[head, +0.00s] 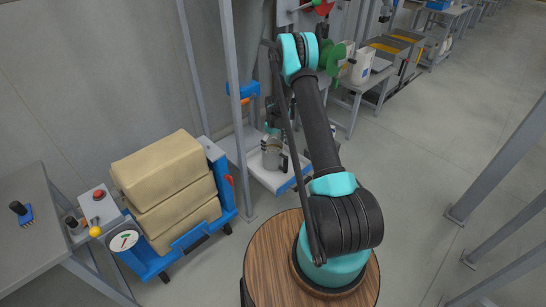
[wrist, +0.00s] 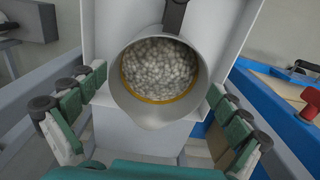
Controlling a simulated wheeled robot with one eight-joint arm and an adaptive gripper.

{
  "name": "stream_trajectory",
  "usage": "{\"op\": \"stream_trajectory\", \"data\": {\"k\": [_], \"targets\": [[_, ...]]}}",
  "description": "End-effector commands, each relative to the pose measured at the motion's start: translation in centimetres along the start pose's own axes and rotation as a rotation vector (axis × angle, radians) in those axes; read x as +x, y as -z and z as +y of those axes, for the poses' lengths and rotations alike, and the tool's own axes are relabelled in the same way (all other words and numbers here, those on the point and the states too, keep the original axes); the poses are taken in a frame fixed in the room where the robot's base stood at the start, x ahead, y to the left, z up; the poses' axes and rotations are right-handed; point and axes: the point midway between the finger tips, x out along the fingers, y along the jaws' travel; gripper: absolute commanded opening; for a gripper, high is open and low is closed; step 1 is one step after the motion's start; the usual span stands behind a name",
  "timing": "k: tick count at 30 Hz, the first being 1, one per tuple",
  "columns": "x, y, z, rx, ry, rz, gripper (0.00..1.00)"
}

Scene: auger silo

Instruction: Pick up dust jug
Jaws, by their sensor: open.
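The dust jug (wrist: 150,112) is a grey metal vessel with a spout-like lip and a dark handle. In the wrist view I look down into it, and it is filled with pale grey lumpy material. In the head view the jug (head: 271,158) stands upright on a white shelf (head: 263,178) with a blue edge. My gripper (wrist: 155,90) is open, with green-padded fingers to the left and right of the jug. Gaps show between the pads and the jug's wall. In the head view my gripper (head: 271,130) is just above the jug, small and partly hidden.
A blue cart (head: 185,240) with stacked tan sacks (head: 165,180) stands left of the shelf. A grey upright post (head: 233,90) rises close beside the jug. Machines and benches (head: 362,80) stand behind at the right.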

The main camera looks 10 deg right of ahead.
Motion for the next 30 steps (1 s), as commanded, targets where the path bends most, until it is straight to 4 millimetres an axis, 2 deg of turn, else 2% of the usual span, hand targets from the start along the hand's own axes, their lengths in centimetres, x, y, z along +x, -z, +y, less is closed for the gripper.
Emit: {"op": "stream_trajectory", "data": {"k": [8, 18, 27, 30], "targets": [[1.9, 0.1, 0.0, 0.000, 0.000, 0.000, 1.00], [6.1, 0.6, -0.1, 0.000, 0.000, 0.000, 1.00], [6.5, 0.5, -0.1, 0.000, 0.000, 0.000, 1.00], [6.5, 0.5, -0.1, 0.000, 0.000, 0.000, 0.89]]}}
